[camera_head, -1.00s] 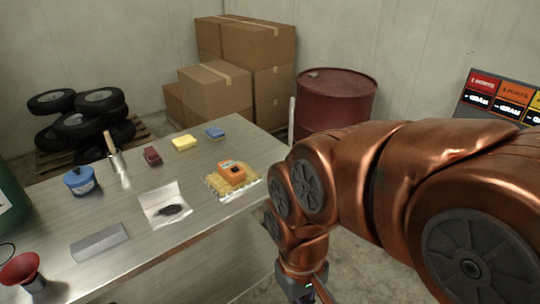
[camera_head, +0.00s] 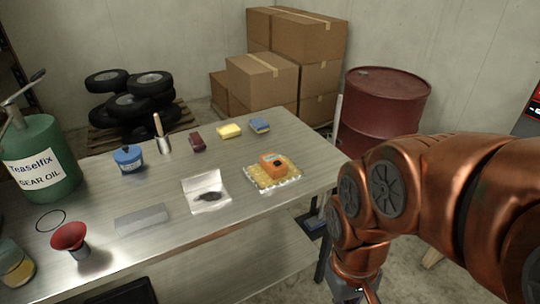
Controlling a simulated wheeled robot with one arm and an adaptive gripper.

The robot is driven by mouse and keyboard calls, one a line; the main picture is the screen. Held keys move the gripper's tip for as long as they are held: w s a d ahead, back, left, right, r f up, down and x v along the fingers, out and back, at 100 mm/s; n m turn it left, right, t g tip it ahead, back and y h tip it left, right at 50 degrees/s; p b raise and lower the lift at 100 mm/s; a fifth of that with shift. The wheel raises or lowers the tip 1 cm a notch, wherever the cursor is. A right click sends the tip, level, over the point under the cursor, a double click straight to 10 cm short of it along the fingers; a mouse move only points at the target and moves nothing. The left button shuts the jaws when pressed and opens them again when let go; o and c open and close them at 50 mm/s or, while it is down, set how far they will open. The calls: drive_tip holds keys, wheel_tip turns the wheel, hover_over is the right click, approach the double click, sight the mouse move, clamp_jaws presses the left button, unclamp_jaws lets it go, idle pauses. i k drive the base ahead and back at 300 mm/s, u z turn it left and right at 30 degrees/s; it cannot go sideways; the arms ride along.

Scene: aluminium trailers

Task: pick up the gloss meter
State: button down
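The gloss meter appears to be the small orange device (camera_head: 274,164) with a dark spot on top. It sits on a yellowish pad in a clear tray (camera_head: 287,183) near the right end of the metal table. My copper arm comes in from the right, and its wrist hangs beyond the table's right edge, to the right of and nearer than the orange device. My gripper is below the picture's lower edge, so its fingers are hidden.
A red drum (camera_head: 385,105) and boxes (camera_head: 297,45) stand behind.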

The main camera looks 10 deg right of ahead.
sight(267, 160)
drive_tip(key=u, duration=0.45)
drive_tip(key=k, duration=1.2)
drive_tip(key=u, duration=1.1)
drive_tip(key=i, duration=1.2)
drive_tip(key=z, duration=0.9)
drive_tip(key=i, duration=0.55)
drive_tip(key=z, duration=0.05)
